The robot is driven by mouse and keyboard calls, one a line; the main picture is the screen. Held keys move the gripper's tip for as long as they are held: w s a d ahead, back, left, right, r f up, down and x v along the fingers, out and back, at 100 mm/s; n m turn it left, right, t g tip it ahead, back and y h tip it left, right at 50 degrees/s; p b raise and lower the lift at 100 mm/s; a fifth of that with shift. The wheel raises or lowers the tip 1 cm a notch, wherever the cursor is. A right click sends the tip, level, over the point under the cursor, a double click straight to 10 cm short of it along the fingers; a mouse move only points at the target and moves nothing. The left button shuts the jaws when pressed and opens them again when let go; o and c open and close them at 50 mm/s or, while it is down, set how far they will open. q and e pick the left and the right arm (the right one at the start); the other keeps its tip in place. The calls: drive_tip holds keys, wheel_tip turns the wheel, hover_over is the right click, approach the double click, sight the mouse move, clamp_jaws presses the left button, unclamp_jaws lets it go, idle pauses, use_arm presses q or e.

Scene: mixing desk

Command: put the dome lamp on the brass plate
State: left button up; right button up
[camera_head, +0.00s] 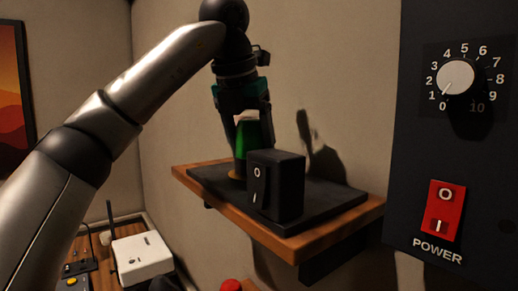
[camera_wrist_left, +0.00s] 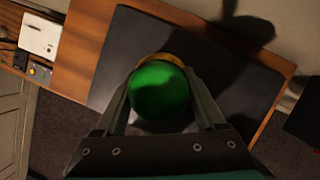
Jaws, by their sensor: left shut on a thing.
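The green dome lamp (camera_head: 247,136) is between the fingers of my left gripper (camera_head: 250,146), which is shut on it over the wooden shelf. In the left wrist view the lamp (camera_wrist_left: 160,91) is a round green dome between the two fingers. The brass plate (camera_head: 236,179) shows as a thin golden edge below the lamp on the dark mat. In the left wrist view the brass plate (camera_wrist_left: 165,57) peeks out just past the dome. The lamp hides most of it, and I cannot tell whether the two touch. My right gripper is not in view.
A black switch box (camera_head: 276,185) stands on the mat just right of the lamp, close to my gripper. The wooden shelf (camera_head: 315,241) carries the dark mat (camera_head: 335,195). A dark panel with a dial (camera_head: 455,77) and red power switch (camera_head: 445,208) is at right.

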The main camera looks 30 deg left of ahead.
use_arm(q)
drive_tip(key=shift+w+a+f, duration=0.1)
drive_tip(key=shift+f, duration=0.05)
drive_tip(key=o, duration=1.6)
drive_tip(key=shift+c, duration=0.2)
drive_tip(key=v, duration=1.2)
